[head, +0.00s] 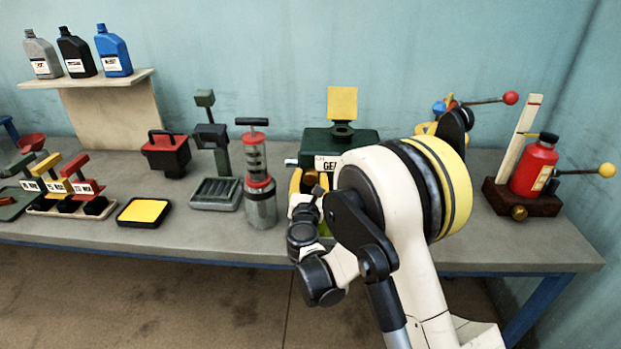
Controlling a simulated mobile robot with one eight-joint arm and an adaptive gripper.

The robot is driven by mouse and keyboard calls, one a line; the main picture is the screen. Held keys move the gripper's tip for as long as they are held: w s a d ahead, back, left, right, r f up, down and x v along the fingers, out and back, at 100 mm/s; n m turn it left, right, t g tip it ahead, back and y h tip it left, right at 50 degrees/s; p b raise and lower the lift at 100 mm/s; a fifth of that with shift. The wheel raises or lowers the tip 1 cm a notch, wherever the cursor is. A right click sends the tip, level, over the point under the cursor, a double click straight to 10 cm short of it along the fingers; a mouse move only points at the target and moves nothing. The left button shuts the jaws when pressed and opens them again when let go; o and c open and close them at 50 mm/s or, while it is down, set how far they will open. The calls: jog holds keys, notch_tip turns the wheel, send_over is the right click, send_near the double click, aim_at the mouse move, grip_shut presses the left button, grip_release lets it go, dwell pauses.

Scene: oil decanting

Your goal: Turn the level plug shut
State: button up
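The dark green gear housing (358,136) stands on the bench right of centre, with a white label (326,163) reading "GEA" before my arm cuts it off. A brass-coloured round part (311,181), possibly the level plug, shows low on its front face. My gripper (310,190) is at this front face, close to the brass part. It is small and partly covered by my own arm, so I cannot tell whether its fingers touch or grip the plug. The housing's right front is hidden behind my arm.
A grey cylinder pump (261,205) with a T-handle stands just left of the housing. A yellow-topped tray (143,211) and a green scale-like stand (216,193) are further left. A red bottle (534,168) stands on a wooden base at right. The bench (200,233) front strip is clear.

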jog(key=shift+o, duration=1.3)
jog(key=s, duration=0.7)
jog(key=shift+s+a, duration=0.1)
jog(key=shift+s, duration=0.2)
